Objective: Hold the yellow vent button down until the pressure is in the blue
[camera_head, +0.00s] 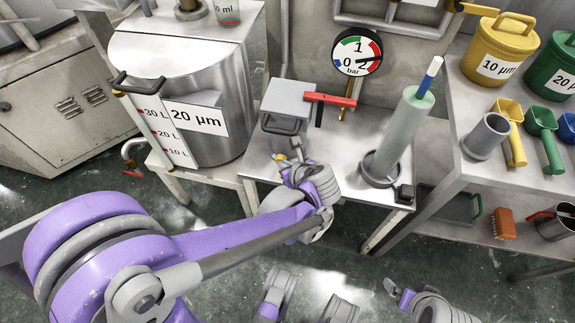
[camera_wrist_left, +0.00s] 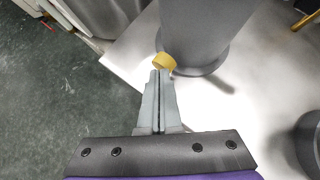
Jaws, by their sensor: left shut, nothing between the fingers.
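The yellow vent button (camera_wrist_left: 164,61) sits low on the side of a grey cylindrical body (camera_wrist_left: 204,30). In the head view a bit of the button (camera_head: 281,157) shows beside my left gripper (camera_head: 292,161). That gripper is shut and empty. In the wrist view its fingertips (camera_wrist_left: 160,74) are right at the button and overlap its lower edge; whether they press it I cannot tell. The round pressure gauge (camera_head: 357,52) has blue, green and red bands, and its needle points right, toward the 2 and the red. My right gripper (camera_head: 395,288) is low at the right, its jaw state unclear.
A red-handled valve (camera_head: 331,99) is beside the grey unit (camera_head: 289,97). A pale green cylinder (camera_head: 407,125) stands on the same table (camera_head: 340,197). A steel 20 µm vessel (camera_head: 220,95) is at left. Scoops and a yellow bucket (camera_head: 495,52) are on the right bench.

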